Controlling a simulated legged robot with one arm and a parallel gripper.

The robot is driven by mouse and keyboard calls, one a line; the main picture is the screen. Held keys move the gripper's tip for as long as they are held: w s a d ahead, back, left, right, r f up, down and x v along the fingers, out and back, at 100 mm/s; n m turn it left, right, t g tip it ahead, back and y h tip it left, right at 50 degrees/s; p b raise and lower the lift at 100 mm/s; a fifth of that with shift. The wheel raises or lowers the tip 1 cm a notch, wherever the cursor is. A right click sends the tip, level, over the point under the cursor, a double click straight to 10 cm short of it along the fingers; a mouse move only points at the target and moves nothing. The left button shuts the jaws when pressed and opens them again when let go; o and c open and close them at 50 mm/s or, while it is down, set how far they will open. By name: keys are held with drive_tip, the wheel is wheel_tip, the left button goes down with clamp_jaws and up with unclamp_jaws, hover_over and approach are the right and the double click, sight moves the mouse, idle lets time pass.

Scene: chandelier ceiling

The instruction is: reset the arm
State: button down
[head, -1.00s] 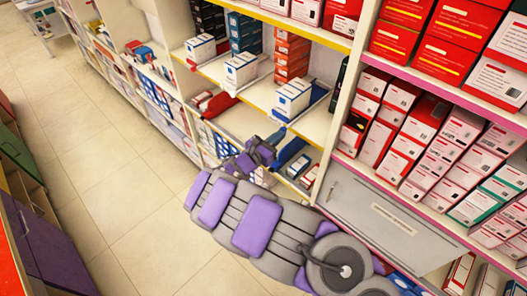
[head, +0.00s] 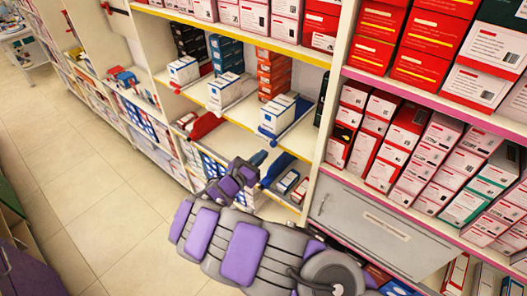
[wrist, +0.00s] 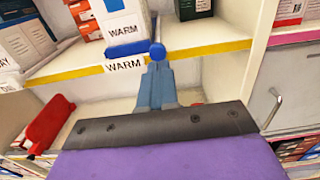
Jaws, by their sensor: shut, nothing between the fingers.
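My gripper (head: 240,172), grey and purple at the end of my arm, is in front of the open shelf bay in the head view. In the wrist view its narrow grey-blue fingers (wrist: 156,85) are together, with nothing held between them. They point towards the yellow shelf edge, below a white box marked WARM (wrist: 122,20). A blue round knob (wrist: 157,52) shows just past the fingertips; I cannot tell whether they touch it.
White boxes on blue trays (head: 275,113) stand on the middle shelf. Red and white boxes (head: 425,150) fill the right shelves above a grey drawer front (head: 365,222). A red item (wrist: 48,124) lies on the lower shelf. The tiled floor (head: 105,200) at left is open.

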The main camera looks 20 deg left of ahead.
drive_tip(key=shift+v, duration=4.95)
drive_tip(key=w+d+r+m+g+h+b, duration=0.1)
drive_tip(key=w+d+r+m+g+h, duration=0.25)
drive_tip(key=d, duration=0.55)
drive_tip(key=w+d+r+m+g+h+b, duration=0.1)
drive_tip(key=d+r+m+g+h, duration=0.2)
drive_tip(key=d+r+m, duration=0.5)
drive_tip(key=s+d+m+g+b, duration=0.1)
drive_tip(key=s+d+m+g, duration=0.25)
drive_tip(key=d, duration=0.65)
drive_tip(key=s+d+m+g+b, duration=0.1)
drive_tip(key=s+d+m+g, duration=0.25)
drive_tip(key=d, duration=0.65)
drive_tip(key=s+d+f+m+g+y+b, duration=0.25)
drive_tip(key=s+m+y, duration=0.2)
drive_tip(key=s, duration=0.55)
drive_tip(key=s+d+f+m+g+y+b, duration=0.1)
drive_tip(key=s+d+f+m+g+y, duration=0.3)
drive_tip(key=s, duration=0.6)
drive_tip(key=s+a+f+m+t+y+b, duration=0.1)
drive_tip(key=s+a+m+y, duration=0.3)
drive_tip(key=s+a, duration=0.4)
drive_tip(key=shift+s+f+t+y+b, duration=0.3)
drive_tip(key=shift+s+f+y+b, duration=0.25)
drive_tip(key=shift+s+b, duration=0.35)
